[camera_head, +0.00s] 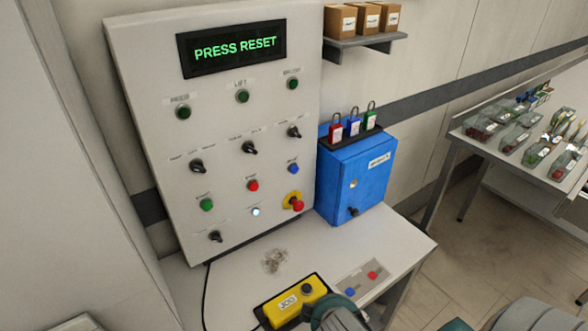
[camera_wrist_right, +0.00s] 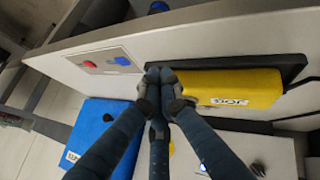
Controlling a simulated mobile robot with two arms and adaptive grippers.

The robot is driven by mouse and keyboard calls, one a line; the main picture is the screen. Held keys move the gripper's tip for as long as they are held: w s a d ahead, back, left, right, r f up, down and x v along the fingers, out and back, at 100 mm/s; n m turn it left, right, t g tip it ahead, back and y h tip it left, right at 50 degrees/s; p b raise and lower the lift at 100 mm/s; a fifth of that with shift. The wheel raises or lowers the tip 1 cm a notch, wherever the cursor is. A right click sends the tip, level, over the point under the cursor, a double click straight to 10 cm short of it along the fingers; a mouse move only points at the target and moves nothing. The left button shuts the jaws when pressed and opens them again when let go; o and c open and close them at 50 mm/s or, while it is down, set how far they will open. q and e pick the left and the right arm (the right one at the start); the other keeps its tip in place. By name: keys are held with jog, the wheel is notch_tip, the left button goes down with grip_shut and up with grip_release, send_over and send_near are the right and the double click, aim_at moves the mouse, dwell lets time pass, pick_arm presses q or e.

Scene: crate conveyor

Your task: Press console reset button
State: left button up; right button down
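The console panel (camera_head: 222,120) stands against the wall, and its display (camera_head: 235,48) reads "PRESS RESET" in green. A blue button (camera_head: 293,168) sits on the panel's right side, with a small label too blurred to read surely. A red button (camera_head: 253,186), a green button (camera_head: 207,205) and a lit white button (camera_head: 255,212) are nearby. My right gripper (camera_wrist_right: 160,77) has its fingertips together beside a yellow box marked "JOG" (camera_wrist_right: 232,88), apart from the panel's buttons. Part of it shows at the bottom of the head view (camera_head: 334,312). My left gripper is not in view.
The yellow box lies in a dark tray on the desk (camera_head: 230,285). A grey plate with red and blue knobs (camera_head: 361,279) is beside it. A red mushroom button (camera_head: 297,205) protrudes from the panel. A blue cabinet (camera_head: 355,178) with padlocks on top stands to the right.

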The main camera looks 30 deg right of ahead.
aim_at(295, 170)
jog(key=w+d+r, duration=0.1)
jog(key=w+d+r+t+h, duration=0.1)
jog(key=w+d, duration=0.1)
jog(key=w+d+r+n+h, duration=0.1)
jog(key=w, duration=0.1)
jog(key=shift+w+d+r+t, duration=0.15)
jog(key=shift+d+r+t, duration=0.1)
jog(key=shift+r+t, duration=0.15)
jog(key=w+d+r+n+t+h, duration=0.3)
jog(key=w+r+n+t+h, duration=0.2)
jog(key=w+r, duration=0.7)
notch_tip(295, 170, up, 3)
jog(key=shift+d+r+n+t+h, duration=0.15)
jog(key=shift+n+t+h, duration=0.25)
jog(key=shift+n+t, duration=0.2)
jog(key=w+b, duration=0.2)
jog(key=w, duration=0.6)
jog(key=shift+w+a, duration=0.35)
jog(key=shift+w, duration=0.05)
jog(key=shift+w, duration=0.15)
